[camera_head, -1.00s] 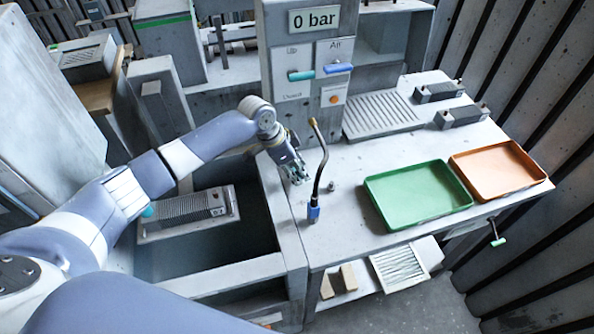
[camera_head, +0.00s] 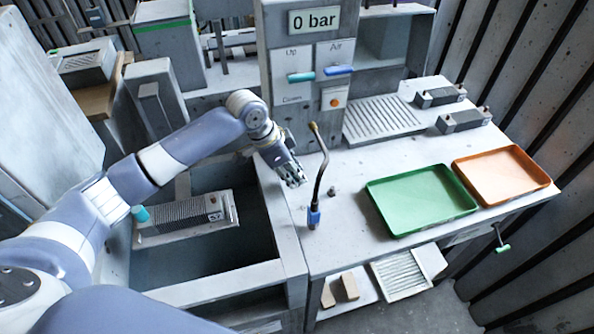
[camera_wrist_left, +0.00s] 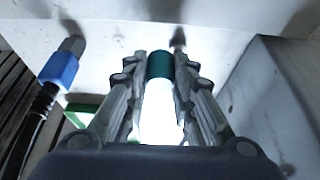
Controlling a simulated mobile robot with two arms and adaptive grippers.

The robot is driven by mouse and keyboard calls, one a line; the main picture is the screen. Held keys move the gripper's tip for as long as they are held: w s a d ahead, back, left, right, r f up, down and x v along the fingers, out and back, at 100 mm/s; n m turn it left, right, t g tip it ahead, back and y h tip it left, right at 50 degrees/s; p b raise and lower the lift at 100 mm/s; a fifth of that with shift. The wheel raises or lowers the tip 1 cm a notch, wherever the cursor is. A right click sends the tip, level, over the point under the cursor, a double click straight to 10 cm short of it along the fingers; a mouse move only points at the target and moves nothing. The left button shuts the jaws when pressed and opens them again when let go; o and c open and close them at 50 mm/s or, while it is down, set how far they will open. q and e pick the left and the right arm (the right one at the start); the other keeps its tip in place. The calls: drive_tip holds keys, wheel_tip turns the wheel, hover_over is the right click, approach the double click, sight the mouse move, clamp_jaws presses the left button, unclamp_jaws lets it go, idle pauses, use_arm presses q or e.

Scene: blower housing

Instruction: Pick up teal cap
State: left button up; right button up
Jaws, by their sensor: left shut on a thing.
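A teal cap (camera_wrist_left: 160,66) sits between the two fingers of my left gripper (camera_wrist_left: 158,85) in the left wrist view, and the fingers are shut on it. In the head view my left gripper (camera_head: 296,179) is low over the left part of the grey bench, and the cap in it is too small to make out. Another teal cap (camera_head: 140,213) shows on the left end of a finned grey unit (camera_head: 185,218) in the basin. My right gripper is not in view.
A bent hose with a blue fitting (camera_head: 314,217) stands just right of the gripper; the blue fitting also shows in the wrist view (camera_wrist_left: 60,68). A green tray (camera_head: 420,198) and an orange tray (camera_head: 502,175) lie to the right. A ribbed plate (camera_head: 382,117) lies behind.

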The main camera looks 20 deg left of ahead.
use_arm(q)
drive_tip(key=s, duration=0.3)
drive_tip(key=s+b, duration=0.1)
drive_tip(key=s, duration=0.3)
drive_tip(key=s+a+r+b, duration=0.1)
drive_tip(key=s, duration=0.3)
drive_tip(key=shift+s, duration=0.2)
drive_tip(key=shift+s+r+b, duration=0.15)
drive_tip(key=shift+s+b, duration=0.15)
drive_tip(key=shift+s, duration=0.5)
